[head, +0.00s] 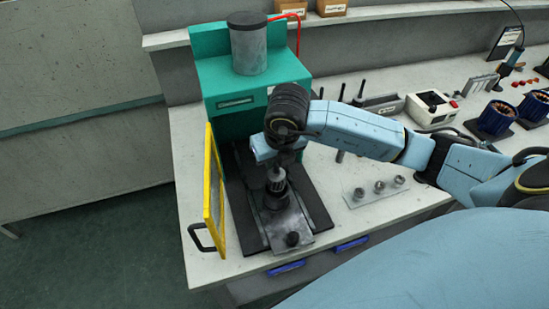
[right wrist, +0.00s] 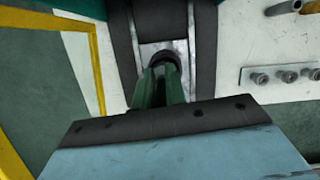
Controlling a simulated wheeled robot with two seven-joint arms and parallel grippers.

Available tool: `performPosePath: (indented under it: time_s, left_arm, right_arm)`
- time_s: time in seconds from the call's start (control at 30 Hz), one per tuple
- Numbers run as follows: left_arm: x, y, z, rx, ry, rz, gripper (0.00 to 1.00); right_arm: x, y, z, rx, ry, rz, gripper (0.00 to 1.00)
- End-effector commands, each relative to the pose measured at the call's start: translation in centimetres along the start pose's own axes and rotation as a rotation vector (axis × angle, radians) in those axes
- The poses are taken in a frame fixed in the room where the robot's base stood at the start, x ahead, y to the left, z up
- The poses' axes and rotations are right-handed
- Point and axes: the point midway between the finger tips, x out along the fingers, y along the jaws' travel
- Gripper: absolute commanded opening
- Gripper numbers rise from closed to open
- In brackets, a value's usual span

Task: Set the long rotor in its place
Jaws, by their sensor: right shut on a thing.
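My right gripper (head: 278,164) is over the press bed, pointing down, shut on a grey part that I take for the long rotor (head: 276,180). In the head view this part stands about upright, directly above a dark round holder (head: 276,198) on the grey sliding plate (head: 290,222). I cannot tell whether it is seated in the holder or just above it. In the right wrist view the green fingers (right wrist: 165,88) close around the part, whose dark round end (right wrist: 164,59) shows over the plate (right wrist: 180,50). My left gripper is out of view.
A green press (head: 235,80) stands behind, its yellow-framed guard (head: 214,195) swung open at the left. To the right are a plate with several short grey parts (head: 378,190), a white box (head: 430,108) and blue stators (head: 495,120).

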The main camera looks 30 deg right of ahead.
Motion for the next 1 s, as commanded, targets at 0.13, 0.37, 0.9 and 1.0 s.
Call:
performPosePath:
  time_s: [0.13,0.37,0.9,1.0]
  left_arm:
    - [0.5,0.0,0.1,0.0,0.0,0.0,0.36]
    - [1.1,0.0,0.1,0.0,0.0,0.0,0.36]
    - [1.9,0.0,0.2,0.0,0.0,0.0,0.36]
    - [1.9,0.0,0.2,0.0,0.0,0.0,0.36]
  right_arm:
    - [0.5,0.0,-0.1,0.001,-0.003,0.001,0.0]
    - [1.1,0.0,-0.2,0.001,-0.003,0.001,0.0]
    - [2.0,0.0,-0.5,0.001,-0.003,0.001,0.16]
    - [2.0,0.0,-0.5,0.0,-0.002,0.0,0.29]
